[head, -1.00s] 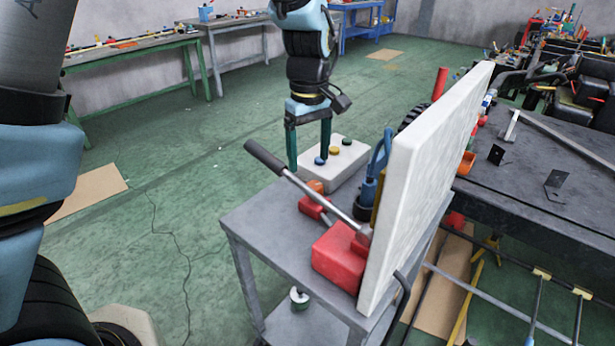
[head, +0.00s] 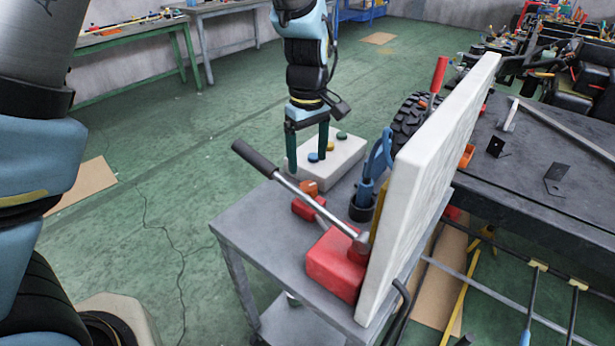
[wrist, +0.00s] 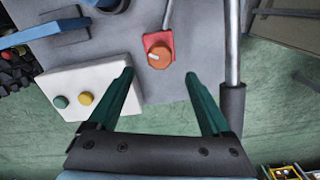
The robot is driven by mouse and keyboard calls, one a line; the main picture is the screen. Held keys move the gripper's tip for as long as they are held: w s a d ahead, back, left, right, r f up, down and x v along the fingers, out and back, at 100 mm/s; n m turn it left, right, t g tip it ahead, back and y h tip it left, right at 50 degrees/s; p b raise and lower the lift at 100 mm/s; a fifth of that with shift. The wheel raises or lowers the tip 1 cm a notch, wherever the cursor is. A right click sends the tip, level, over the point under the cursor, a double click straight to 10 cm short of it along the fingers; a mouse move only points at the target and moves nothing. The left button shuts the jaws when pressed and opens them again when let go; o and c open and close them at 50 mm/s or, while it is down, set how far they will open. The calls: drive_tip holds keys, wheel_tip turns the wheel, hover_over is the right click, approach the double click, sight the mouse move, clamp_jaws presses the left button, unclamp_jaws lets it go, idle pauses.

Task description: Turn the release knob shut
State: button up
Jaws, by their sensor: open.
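The release knob (head: 308,187) is an orange knob with a white mark, on a small red block (head: 304,209) on the grey cart. It also shows in the wrist view (wrist: 159,56), just beyond and between the fingertips. My gripper (head: 308,166) is open, with its green fingers pointing down above the knob. In the wrist view my gripper (wrist: 158,74) has nothing between its fingers. The fingers look apart from the knob.
A lever with a dark grip (head: 256,158) rises from a red pump body (head: 335,265) close by. A white box with coloured buttons (head: 338,160) sits behind the knob. A white upright panel (head: 430,190) and a blue tool (head: 375,165) stand to the right. Floor at left is open.

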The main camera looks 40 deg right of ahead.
sight(308, 185)
wheel_tip(308, 185, down, 7)
drive_tip(key=shift+f+p, duration=0.2)
drive_tip(key=shift+p, duration=0.55)
clamp_jaws()
